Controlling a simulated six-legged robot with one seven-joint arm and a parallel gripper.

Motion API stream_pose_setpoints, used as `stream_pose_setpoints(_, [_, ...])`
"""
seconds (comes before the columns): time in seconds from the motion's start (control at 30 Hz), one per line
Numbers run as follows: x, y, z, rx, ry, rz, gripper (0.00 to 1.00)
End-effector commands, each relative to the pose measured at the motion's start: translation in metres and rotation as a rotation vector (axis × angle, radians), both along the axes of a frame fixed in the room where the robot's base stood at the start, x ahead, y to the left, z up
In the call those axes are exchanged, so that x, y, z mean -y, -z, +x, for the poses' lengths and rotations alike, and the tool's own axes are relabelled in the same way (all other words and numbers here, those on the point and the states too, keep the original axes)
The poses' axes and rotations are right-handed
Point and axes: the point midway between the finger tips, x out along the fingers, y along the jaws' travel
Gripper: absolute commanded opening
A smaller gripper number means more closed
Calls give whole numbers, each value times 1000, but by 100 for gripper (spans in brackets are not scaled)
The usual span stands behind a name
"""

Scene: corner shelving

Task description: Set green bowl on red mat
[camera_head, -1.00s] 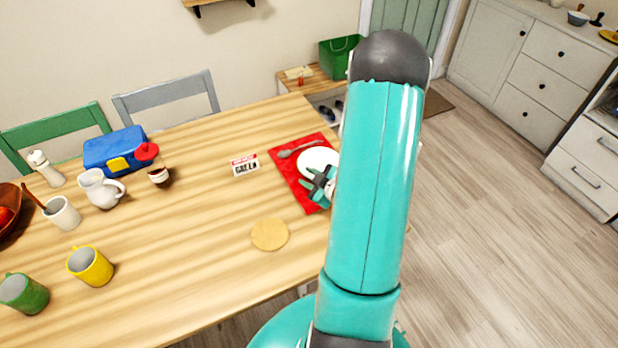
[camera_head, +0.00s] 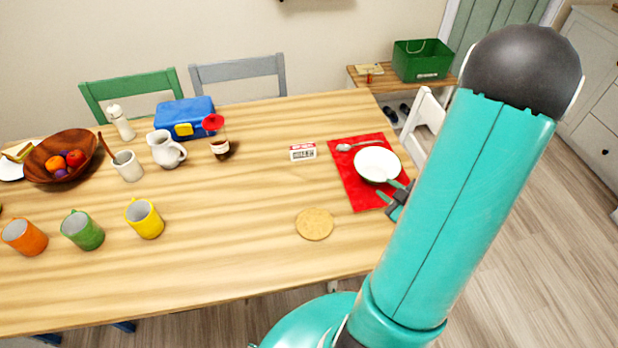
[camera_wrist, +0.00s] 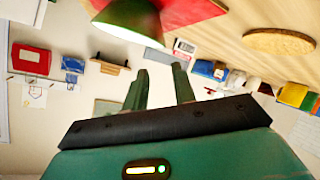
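The bowl (camera_head: 377,164) sits on the red mat (camera_head: 357,193) at the right end of the table. Its inside is white in the head view. In the wrist view the same bowl (camera_wrist: 128,22) shows a dark green outside, against the red mat (camera_wrist: 190,10). My gripper (camera_head: 394,198) is just off the bowl's near side, above the mat's near right part. In the wrist view my gripper's two fingers (camera_wrist: 161,85) stand apart with nothing between them. My arm hides the table corner at the right.
A spoon (camera_head: 357,146) lies on the mat's far edge. A small sign box (camera_head: 303,152) and a round cork coaster (camera_head: 314,224) are left of the mat. Mugs, including a yellow one (camera_head: 145,218), stand farther left. A white chair (camera_head: 425,118) is behind the table's right end.

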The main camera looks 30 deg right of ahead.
Motion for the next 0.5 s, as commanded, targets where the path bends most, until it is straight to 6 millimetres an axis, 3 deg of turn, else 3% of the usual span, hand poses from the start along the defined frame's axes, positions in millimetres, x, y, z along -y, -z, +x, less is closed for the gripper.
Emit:
stream_pose_setpoints(0.27, [2, -66, 66, -178, 147, -121, 27])
stream_pose_setpoints(0.37, [-13, -97, 82, -222, 226, -114, 27])
stream_pose_setpoints(0.5, [-49, -140, 92, -270, 322, -55, 27])
